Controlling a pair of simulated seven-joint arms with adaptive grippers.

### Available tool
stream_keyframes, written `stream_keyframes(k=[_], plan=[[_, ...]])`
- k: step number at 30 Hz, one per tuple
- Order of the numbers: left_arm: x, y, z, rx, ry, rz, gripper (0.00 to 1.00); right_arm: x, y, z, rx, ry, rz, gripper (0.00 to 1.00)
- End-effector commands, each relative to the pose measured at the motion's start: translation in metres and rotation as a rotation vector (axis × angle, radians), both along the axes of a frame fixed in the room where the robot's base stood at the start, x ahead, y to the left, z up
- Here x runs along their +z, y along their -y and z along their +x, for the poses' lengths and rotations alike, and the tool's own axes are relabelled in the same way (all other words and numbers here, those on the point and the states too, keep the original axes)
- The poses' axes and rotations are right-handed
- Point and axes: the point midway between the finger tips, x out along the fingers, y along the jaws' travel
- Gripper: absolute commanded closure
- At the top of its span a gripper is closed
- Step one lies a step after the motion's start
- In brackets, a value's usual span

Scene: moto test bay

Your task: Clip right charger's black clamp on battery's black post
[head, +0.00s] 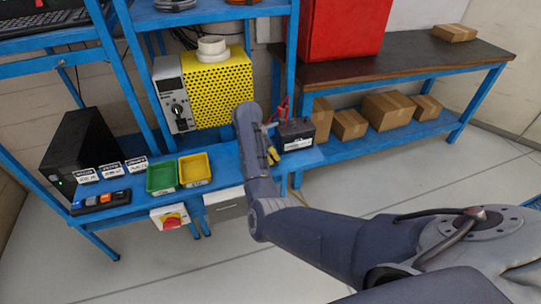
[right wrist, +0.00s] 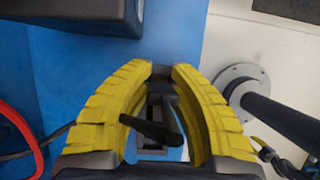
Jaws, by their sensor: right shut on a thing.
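The black battery (head: 297,134) stands on the blue bench near its right end, with red clamps or leads (head: 281,108) at its top left. Its dark side also shows at the upper left of the right wrist view (right wrist: 75,15). My right gripper (head: 272,156) is just left of the battery in the head view. In the right wrist view its yellow fingers (right wrist: 162,72) are closed around a small black clamp (right wrist: 152,128). The clamp is apart from the battery there. The battery's black post cannot be made out. My left gripper is out of view.
A yellow perforated box with a grey dial panel (head: 217,88) stands left of the battery. Green (head: 161,178) and yellow (head: 195,169) bins sit on the bench. A red cable (right wrist: 22,135) runs at the left of the right wrist view.

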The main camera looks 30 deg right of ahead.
Motion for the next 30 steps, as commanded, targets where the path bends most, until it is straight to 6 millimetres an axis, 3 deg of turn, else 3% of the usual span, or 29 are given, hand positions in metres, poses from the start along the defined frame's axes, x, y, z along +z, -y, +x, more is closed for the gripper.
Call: stream_keyframes(k=[5, 11, 24, 30], plan=[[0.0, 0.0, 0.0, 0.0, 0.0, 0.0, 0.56, 0.008, 0.0, 0.001, -0.001, 0.003, 0.0, 1.0], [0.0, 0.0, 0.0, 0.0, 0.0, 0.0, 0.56, 0.032, -0.001, 0.001, -0.002, 0.004, 0.001, 1.0], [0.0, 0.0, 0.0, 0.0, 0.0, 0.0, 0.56, 0.132, -0.001, 0.001, -0.001, 0.006, 0.002, 1.0], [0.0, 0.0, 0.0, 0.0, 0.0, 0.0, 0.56, 0.167, -0.001, 0.001, -0.001, 0.003, 0.001, 1.0]])
